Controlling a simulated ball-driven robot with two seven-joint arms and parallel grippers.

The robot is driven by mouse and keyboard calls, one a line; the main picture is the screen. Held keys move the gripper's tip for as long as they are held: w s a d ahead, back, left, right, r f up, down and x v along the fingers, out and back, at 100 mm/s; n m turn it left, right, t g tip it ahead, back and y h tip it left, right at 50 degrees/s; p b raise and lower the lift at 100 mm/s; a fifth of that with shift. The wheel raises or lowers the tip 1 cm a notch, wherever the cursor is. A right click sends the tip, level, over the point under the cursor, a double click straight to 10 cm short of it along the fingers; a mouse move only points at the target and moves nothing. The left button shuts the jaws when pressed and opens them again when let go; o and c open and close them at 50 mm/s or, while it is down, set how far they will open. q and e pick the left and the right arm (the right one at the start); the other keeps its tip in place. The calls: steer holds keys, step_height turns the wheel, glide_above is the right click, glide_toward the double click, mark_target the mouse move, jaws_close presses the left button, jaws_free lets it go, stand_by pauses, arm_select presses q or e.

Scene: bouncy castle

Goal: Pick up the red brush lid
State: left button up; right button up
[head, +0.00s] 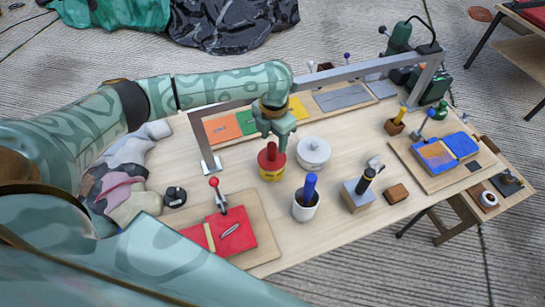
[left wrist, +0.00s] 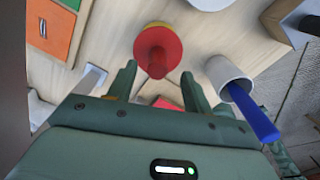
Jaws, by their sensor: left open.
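The red brush lid (head: 270,157) is a round red disc with an upright red knob. It sits on top of a yellow pot (head: 271,174) in the middle of the table. In the left wrist view the red lid (left wrist: 157,50) shows ahead of the fingers, with a rim of yellow behind it. My left gripper (head: 274,140) is open and stands just above the lid's knob, pointing down. In the left wrist view its two fingers (left wrist: 157,84) are spread, with nothing held between them. My right gripper is not seen.
A white cup with a blue handle (head: 306,202) and a white lidded pot (head: 313,152) stand close to the yellow pot. A red-topped board (head: 265,228) lies in front. A grey metal frame (head: 203,140) spans the table behind.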

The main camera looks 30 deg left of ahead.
mark_target(272, 144)
arm_select(q)
steer(key=f+b, duration=0.1)
steer(key=f, duration=0.1)
steer(key=f+b, duration=0.1)
steer(key=f, duration=0.1)
steer(key=shift+s+a+f, duration=0.15)
steer(key=shift+a+f, duration=0.05)
steer(key=shift+f, duration=0.5)
steer(key=shift+r, duration=0.1)
jaws_close()
steer(key=shift+r, duration=0.45)
step_height(272, 144, up, 8)
steer(key=p, duration=0.3)
steer(key=shift+r, duration=0.2)
steer(key=shift+r+p, duration=0.35)
steer(key=shift+r, duration=0.05)
